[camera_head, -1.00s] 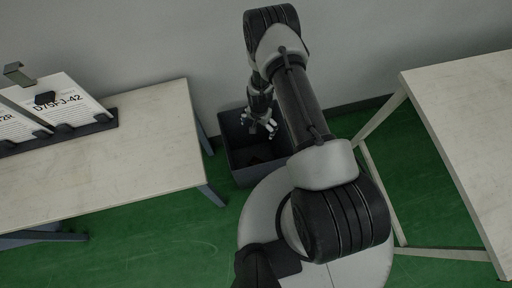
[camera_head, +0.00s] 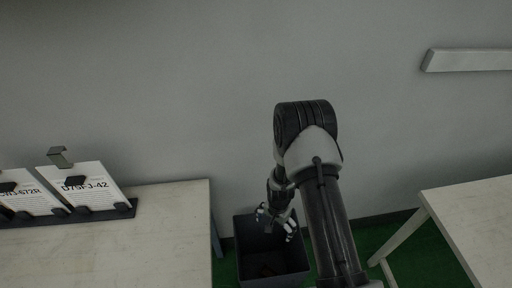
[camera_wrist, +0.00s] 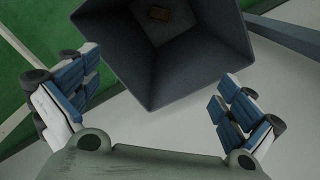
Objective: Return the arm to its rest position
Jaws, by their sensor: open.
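My gripper (camera_head: 277,222) hangs over the dark bin (camera_head: 243,262) on the floor, between the two tables. In the wrist view my gripper (camera_wrist: 158,100) has its two blue-padded fingers spread wide, with nothing between them. The bin (camera_wrist: 190,84) opens below and ahead of the fingers there.
A left table (camera_head: 150,245) carries a dark rack (camera_head: 95,217) with white labelled cards (camera_head: 88,186). A right table (camera_head: 475,215) stands on the other side. The grey wall (camera_head: 200,90) is close behind the bin. A pale bar (camera_head: 465,60) is fixed to it.

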